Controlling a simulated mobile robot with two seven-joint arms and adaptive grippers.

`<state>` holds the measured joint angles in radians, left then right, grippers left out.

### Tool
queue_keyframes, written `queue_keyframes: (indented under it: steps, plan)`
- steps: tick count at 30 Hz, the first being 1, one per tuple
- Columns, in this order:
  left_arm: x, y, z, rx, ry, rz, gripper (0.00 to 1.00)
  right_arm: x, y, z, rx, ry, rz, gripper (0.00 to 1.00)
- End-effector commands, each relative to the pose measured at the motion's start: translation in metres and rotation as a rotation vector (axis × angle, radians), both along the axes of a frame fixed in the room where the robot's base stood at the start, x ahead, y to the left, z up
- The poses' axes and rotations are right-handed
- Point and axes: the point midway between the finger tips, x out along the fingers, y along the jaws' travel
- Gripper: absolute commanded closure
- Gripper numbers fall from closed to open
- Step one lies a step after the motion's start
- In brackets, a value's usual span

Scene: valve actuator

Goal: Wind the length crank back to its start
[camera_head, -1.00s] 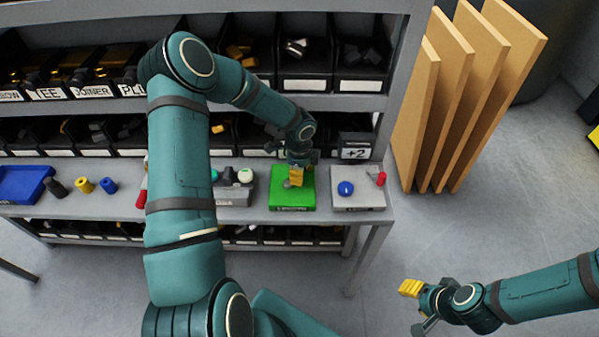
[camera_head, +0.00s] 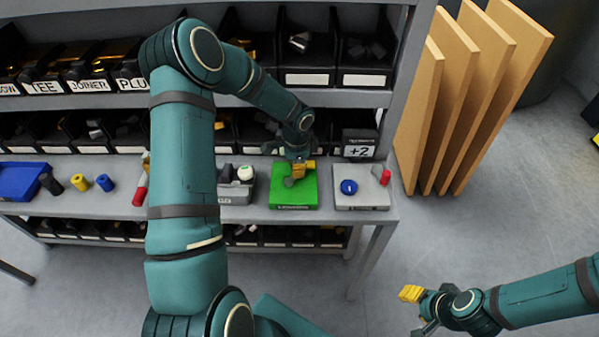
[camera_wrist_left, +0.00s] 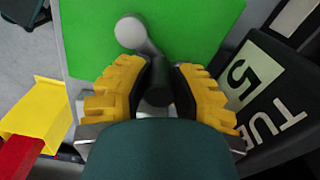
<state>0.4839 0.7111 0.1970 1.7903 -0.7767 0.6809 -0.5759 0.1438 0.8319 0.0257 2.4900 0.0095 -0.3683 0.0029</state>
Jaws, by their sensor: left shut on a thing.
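The length crank stands on a green base (camera_head: 292,199) with a label on its front edge. My left gripper (camera_head: 298,171) is over the back of this base. In the left wrist view the crank's grey arm (camera_wrist_left: 148,42) runs from a round light-grey hub (camera_wrist_left: 130,31) to a dark knob (camera_wrist_left: 159,85). The yellow fingers of my left gripper (camera_wrist_left: 158,92) are shut on that dark knob, one on each side. My right gripper (camera_head: 418,310) is over the floor at the lower right, away from the shelf; its fingertips look apart, with nothing between them.
A grey base with a blue knob (camera_head: 349,187) and a red handle (camera_head: 380,173) stands right of the green base. A display box reading "+2" (camera_head: 359,146) is behind it. A grey unit (camera_head: 238,185) is on the left.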

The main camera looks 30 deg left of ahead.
Motion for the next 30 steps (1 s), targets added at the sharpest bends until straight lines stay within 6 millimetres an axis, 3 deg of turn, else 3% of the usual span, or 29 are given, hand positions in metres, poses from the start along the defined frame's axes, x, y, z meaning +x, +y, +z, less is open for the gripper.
queue_keyframes:
  steps: [15, 30]
  plan:
    - [-0.002, 0.018, -0.001, 0.001, -0.002, 0.430, 1.00, 0.000, 0.001, -0.034, -0.006, 0.002, 0.000, 0.53]
    - [-0.005, 0.024, 0.000, 0.000, 0.000, 0.582, 1.00, 0.001, 0.002, -0.041, -0.008, 0.002, -0.001, 0.53]
